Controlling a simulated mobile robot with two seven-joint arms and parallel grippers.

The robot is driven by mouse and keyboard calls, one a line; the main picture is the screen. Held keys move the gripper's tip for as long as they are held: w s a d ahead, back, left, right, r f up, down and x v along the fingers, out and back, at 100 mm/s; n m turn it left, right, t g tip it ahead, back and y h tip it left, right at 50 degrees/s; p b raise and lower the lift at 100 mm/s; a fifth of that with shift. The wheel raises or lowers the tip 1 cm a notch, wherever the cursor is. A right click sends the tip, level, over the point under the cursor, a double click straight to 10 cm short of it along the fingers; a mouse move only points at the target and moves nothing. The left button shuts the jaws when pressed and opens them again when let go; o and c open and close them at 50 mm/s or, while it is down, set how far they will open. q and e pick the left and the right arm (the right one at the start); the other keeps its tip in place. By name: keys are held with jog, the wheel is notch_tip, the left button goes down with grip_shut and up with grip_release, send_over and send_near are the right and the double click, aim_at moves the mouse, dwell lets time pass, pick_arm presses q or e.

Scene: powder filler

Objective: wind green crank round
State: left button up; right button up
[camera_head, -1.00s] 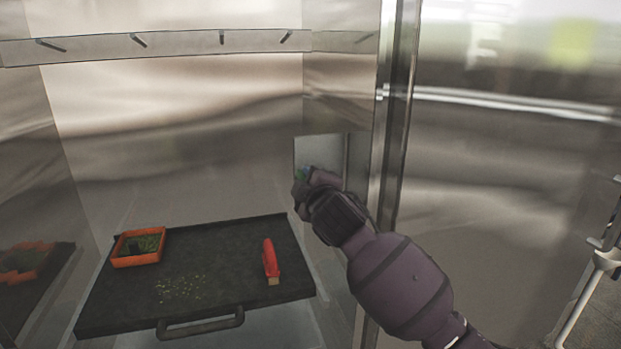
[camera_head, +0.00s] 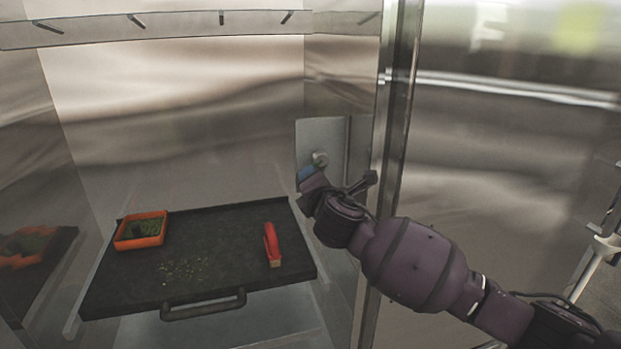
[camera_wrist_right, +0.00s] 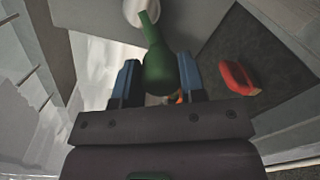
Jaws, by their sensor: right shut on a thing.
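The green crank (camera_wrist_right: 158,68) shows in the right wrist view, its handle between the two blue-tipped fingers of my right gripper (camera_wrist_right: 158,82), which is shut on it. The crank's narrow arm runs up to a pale round hub (camera_wrist_right: 140,10). My left gripper is not in view.
A black tray (camera_head: 215,255) with a front handle lies below, left of my arm. It bears an orange square container (camera_head: 141,230), a red-handled brush (camera_head: 271,245) and scattered yellowish grains. A metal door edge (camera_head: 397,150) stands close to my right arm.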

jog(key=n, duration=0.2)
jog(key=d+f+n, duration=0.1)
jog(key=n, duration=0.1)
jog(key=shift+w+d, duration=0.1)
jog(key=shift+w, duration=0.05)
jog(key=shift+w+d+f+n, duration=0.1)
jog(key=shift+d+f+n, duration=0.1)
jog(key=shift+n, duration=0.4)
jog(key=shift+w+d+f+n, duration=0.1)
jog(key=shift+d+n, duration=0.1)
jog(key=shift+n, duration=0.4)
jog(key=o, duration=0.9)
jog(key=shift+t, duration=0.3)
jog(key=shift+s, duration=0.1)
jog(key=b+v, duration=0.1)
jog(key=v, duration=0.9)
jog(key=shift+s+d+r+b, duration=0.1)
jog(key=shift+s+r+b, duration=0.05)
jog(key=shift+s+b, duration=0.2)
